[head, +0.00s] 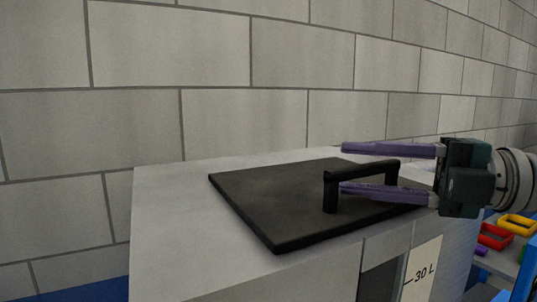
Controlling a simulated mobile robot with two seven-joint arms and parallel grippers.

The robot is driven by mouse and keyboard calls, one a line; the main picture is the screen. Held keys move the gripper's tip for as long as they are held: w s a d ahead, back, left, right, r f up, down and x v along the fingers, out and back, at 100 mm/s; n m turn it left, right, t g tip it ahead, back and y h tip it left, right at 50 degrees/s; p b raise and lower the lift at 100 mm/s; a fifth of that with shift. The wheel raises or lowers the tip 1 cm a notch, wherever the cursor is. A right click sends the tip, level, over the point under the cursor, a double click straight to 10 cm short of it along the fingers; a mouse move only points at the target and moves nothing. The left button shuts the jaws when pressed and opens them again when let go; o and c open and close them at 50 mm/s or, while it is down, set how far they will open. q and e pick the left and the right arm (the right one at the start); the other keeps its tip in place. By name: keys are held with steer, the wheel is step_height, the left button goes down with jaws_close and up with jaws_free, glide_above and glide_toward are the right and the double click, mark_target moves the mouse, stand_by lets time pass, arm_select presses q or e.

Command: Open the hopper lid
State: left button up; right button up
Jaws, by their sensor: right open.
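The hopper (165,232) is a light grey box with a flat top, in the middle of the head view. Its lid (266,204) is a dark flat square plate lying shut on the top. A black bar handle (363,172) stands up from the lid near its right side. My right gripper (344,168) comes in from the right and is open. Its two purple fingers point left at the handle, one seen above the bar and one below it. I cannot tell whether either finger touches the handle. My left gripper is not in view.
A grey block wall (215,55) stands behind the hopper. The hopper front has a dark window and a label (421,270) reading 30 L. At the right, a yellow bin (517,225) and a red bin (494,237) sit on a lower surface.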

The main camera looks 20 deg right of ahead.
jaws_close()
stand_by(0.4)
stand_by(1.1)
